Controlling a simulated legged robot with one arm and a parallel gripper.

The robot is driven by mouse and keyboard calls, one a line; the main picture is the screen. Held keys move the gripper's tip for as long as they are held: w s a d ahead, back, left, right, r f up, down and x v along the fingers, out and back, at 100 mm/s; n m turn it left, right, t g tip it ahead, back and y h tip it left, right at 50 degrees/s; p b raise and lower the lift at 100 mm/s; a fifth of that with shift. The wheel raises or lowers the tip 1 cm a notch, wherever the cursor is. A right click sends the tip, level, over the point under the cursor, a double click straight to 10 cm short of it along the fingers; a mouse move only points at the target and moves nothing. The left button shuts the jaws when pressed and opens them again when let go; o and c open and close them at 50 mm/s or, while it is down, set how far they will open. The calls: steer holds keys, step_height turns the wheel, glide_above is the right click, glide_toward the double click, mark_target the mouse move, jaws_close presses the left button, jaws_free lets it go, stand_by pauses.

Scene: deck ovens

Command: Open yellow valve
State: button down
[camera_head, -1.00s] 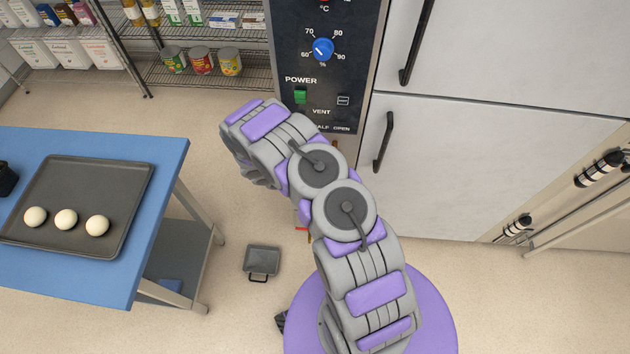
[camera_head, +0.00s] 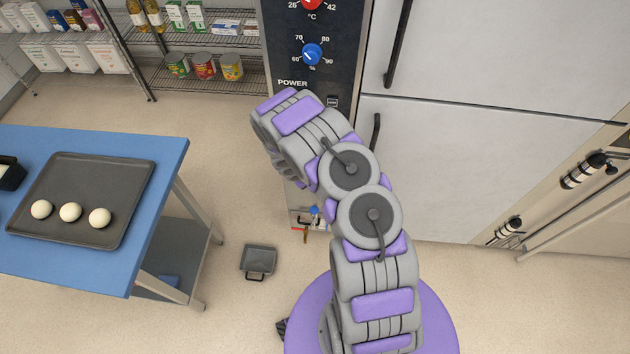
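Low on the front of the dark-panelled oven unit is a small cluster of valve handles, partly beside and behind my arm. It has a blue handle (camera_head: 315,212), a red handle (camera_head: 299,228) and a small yellowish piece (camera_head: 306,237) that looks like the yellow valve. It is too small to tell how it is turned. My arm rises from the purple base, bends in the middle and reaches up to the left in front of the oven panel. My gripper is not visible; the far end of the arm is hidden behind its own links.
The control panel (camera_head: 318,20) has red and blue knobs. White doors with black handles (camera_head: 376,138) stand right of it. A blue table (camera_head: 160,160) with a tray (camera_head: 60,225) of dough balls is on the left. A grey pan (camera_head: 258,261) lies on the floor.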

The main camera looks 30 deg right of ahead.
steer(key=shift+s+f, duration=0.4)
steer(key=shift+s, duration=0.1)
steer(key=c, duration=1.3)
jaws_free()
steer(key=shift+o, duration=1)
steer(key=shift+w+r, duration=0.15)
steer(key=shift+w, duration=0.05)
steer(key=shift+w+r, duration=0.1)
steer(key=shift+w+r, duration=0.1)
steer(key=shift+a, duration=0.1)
